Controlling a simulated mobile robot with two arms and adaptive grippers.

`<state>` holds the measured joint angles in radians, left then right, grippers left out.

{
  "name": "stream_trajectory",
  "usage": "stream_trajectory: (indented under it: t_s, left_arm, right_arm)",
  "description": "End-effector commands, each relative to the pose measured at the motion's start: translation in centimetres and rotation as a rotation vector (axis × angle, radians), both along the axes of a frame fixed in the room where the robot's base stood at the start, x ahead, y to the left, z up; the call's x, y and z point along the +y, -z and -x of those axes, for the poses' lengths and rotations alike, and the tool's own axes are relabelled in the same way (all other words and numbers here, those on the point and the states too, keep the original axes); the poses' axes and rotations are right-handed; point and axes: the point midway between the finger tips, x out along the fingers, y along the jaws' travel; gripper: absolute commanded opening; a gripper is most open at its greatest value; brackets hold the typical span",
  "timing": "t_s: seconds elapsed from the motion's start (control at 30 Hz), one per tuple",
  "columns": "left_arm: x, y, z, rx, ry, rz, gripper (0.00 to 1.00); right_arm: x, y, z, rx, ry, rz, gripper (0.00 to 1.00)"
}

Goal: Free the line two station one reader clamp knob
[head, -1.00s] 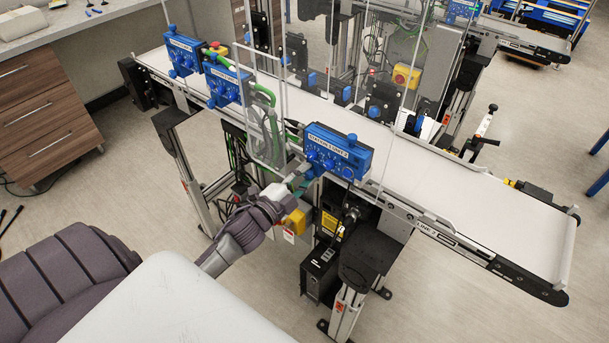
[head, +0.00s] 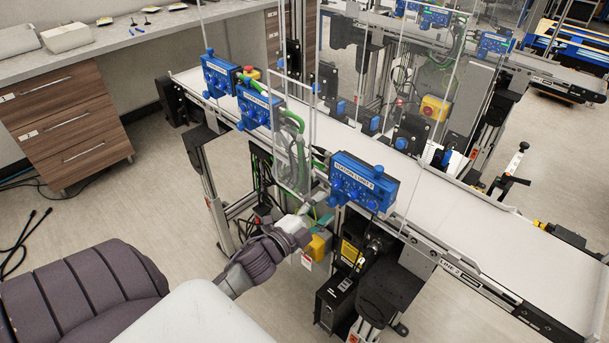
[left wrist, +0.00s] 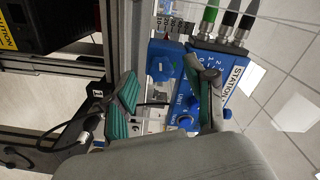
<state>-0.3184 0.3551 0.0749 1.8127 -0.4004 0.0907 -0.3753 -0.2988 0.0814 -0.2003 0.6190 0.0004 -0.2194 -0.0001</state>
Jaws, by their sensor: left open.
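My left gripper (head: 318,212) is open beside the lower left of a blue station box (head: 364,183) on the LINE 2 conveyor. In the left wrist view, its two green-padded fingers (left wrist: 168,78) stand apart. A round blue knob (left wrist: 160,67) appears between the fingertips; the distance to it is unclear and I see no grip on it. Another blue knob (left wrist: 187,120) is on the box marked STATION (left wrist: 225,85), partly behind the right finger. I cannot tell for certain which knob is the reader clamp knob. My right gripper is not in view.
The white belt (head: 470,232) runs behind the box. Clear guard panels stand along it. More blue boxes (head: 258,108) sit farther up the line. A yellow unit (head: 318,246) hangs just below my gripper. Drawers (head: 70,130) stand at the left.

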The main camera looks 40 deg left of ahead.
Motion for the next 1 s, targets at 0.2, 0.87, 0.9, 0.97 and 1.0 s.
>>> stream_trajectory:
  t_s: [0.2,0.87,0.9,0.97,1.0]
  left_arm:
    - [0.3,0.1,5.0,0.004,-0.001,0.002,0.55]
    - [0.7,-0.1,9.6,-0.001,0.000,0.001,0.55]
    - [0.7,-0.1,9.6,-0.001,0.000,0.001,0.55]
    - [0.7,-0.1,9.6,-0.001,0.000,0.001,0.55]
    - [0.7,-0.1,9.6,-0.001,0.000,0.001,0.55]
  right_arm:
    - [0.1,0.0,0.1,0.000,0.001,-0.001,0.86]
    - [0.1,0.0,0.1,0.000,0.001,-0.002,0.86]
    - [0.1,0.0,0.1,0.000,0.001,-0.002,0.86]
    - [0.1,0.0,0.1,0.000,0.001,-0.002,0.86]
    - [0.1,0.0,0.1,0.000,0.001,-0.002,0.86]
